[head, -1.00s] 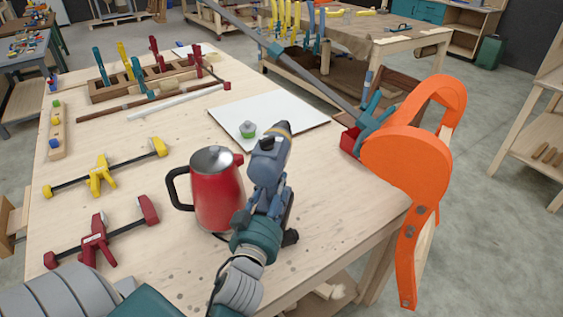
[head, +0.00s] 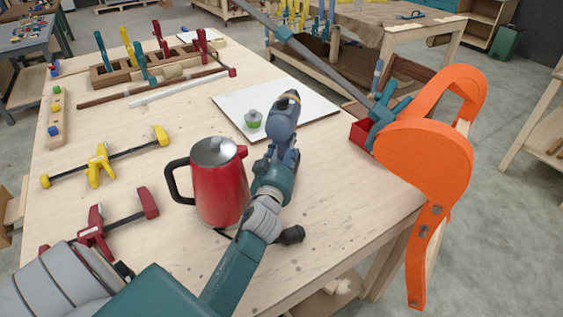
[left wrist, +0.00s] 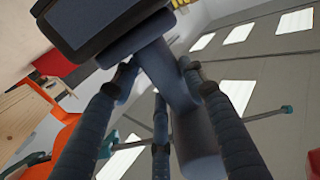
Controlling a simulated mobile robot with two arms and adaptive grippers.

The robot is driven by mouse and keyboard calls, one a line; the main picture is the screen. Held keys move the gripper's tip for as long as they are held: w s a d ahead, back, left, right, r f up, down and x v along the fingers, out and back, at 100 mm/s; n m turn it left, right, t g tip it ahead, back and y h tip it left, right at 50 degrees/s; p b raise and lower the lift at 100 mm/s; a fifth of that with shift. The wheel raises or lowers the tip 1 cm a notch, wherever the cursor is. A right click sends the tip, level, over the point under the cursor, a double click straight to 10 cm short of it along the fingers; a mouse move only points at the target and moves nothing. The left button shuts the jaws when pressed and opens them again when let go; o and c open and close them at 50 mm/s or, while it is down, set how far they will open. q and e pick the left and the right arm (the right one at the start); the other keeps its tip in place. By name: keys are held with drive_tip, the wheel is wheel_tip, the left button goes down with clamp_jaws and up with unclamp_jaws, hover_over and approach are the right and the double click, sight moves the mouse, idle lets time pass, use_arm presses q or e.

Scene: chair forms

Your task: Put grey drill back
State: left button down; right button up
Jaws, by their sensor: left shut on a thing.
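The grey drill (head: 284,117) is held up over the workbench in my left gripper (head: 282,157). Its blunt dark end points away, towards the white board. In the left wrist view, the drill's body (left wrist: 95,22) fills the upper left, and its handle (left wrist: 172,78) runs down between my dark ribbed left fingers (left wrist: 163,95), which are closed around it. My right gripper is not in the head view.
A red kettle (head: 221,188) stands close to the left of my left arm. An orange curved form (head: 425,150) is at the right edge. Clamps lie on the workbench (head: 150,245) at left.

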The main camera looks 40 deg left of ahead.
use_arm(q)
drive_tip(key=x, duration=0.6)
drive_tip(key=shift+r+b, duration=0.35)
drive_tip(key=shift+b, duration=0.05)
drive_tip(key=shift+w, duration=0.2)
drive_tip(key=shift+f+b, duration=0.45)
drive_tip(key=shift+f, duration=0.05)
wheel_tip(320, 180, down, 3)
drive_tip(key=shift+r+b, duration=0.2)
drive_tip(key=shift+b, duration=0.95)
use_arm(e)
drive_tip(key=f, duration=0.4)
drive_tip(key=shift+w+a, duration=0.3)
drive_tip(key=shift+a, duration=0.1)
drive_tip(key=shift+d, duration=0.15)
